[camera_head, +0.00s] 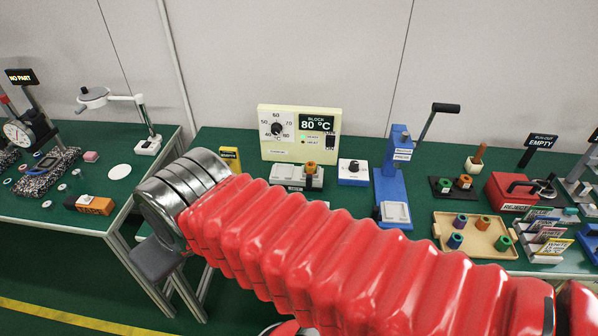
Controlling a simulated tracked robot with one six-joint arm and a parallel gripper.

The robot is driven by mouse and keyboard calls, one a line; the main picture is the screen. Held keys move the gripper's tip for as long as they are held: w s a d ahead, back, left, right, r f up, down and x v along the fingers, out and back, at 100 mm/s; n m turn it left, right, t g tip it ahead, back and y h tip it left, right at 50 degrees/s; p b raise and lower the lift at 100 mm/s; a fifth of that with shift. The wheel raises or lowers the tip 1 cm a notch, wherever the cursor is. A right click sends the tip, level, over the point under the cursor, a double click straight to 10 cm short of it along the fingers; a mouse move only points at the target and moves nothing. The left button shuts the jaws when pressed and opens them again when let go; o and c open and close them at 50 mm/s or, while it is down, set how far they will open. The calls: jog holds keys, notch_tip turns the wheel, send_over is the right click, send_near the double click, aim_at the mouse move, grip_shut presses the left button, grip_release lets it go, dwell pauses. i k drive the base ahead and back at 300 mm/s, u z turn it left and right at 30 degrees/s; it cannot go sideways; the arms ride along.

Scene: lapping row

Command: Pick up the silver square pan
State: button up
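A pale silver-grey square piece (395,212), shaped like a shallow pan, sits at the foot of the blue press (391,185) on the right-hand table. It is the only thing I see that fits the silver square pan, but it is small and I cannot be sure. My red ribbed arm crosses the front of the view and passes just below it, close to its lower edge in the picture.
A cream temperature panel (299,134) stands behind my arm, with a blue knob box (353,172) beside it. A tan tray (475,236) with several coloured rings lies right of the press, and a red box (511,191) beyond. The press lever (437,120) sticks up.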

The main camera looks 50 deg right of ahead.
aim_at(309, 177)
jog(key=i, duration=0.9)
jog(key=z, duration=0.05)
